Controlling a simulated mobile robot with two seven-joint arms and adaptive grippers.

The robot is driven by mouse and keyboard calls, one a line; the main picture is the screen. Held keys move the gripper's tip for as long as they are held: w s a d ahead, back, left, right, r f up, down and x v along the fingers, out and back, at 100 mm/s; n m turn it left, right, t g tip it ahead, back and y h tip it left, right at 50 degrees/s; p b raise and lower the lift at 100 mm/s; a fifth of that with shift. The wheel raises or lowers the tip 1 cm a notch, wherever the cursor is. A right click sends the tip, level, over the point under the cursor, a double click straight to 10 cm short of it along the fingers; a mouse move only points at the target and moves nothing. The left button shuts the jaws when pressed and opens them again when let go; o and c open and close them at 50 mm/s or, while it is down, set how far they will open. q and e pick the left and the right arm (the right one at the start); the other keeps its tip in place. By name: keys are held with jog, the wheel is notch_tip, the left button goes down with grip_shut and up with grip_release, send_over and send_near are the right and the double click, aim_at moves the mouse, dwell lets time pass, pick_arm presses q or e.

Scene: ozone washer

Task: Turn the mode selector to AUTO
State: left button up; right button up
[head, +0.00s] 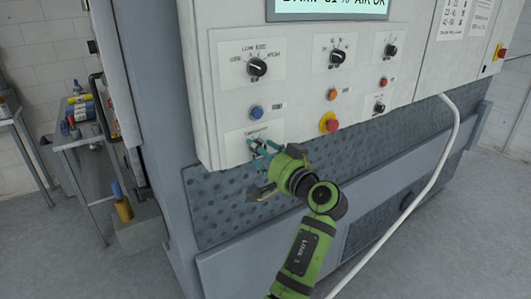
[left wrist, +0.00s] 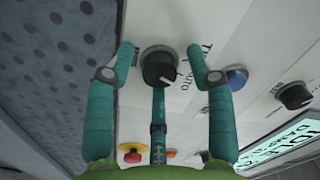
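A black rotary knob (left wrist: 159,67) on a white label plate shows between my left gripper's fingers in the left wrist view. Lettering beside it is partly readable and seems to include "AUTO". In the head view this knob's plate (head: 243,136) is low on the left of the grey panel, and the gripper covers most of the knob. My left gripper (head: 257,152) is open, with teal fingers either side of the knob, seemingly apart from it, and a third finger below. Contact and the knob's exact pointer position cannot be told. My right gripper is not in view.
The panel (head: 296,104) holds other knobs, including a large one (head: 257,66) above. A blue button (head: 256,112) sits just above the gripper, and a red-yellow emergency stop (head: 329,123) to its right. A white hose (head: 440,155) hangs at right. A side table (head: 85,138) stands left.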

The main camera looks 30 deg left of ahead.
aim_at(257, 112)
pick_arm(q)
notch_tip(257, 112, up, 10)
jog(key=shift+s, duration=0.15)
jog(key=shift+d+r, duration=0.15)
jog(key=shift+w+a, duration=0.2)
jog(key=shift+w, duration=0.05)
jog(key=shift+a+f, duration=0.15)
jog(key=shift+f, duration=0.05)
jog(key=shift+s, duration=0.1)
jog(key=shift+d+f, duration=0.1)
jog(key=shift+d, duration=0.15)
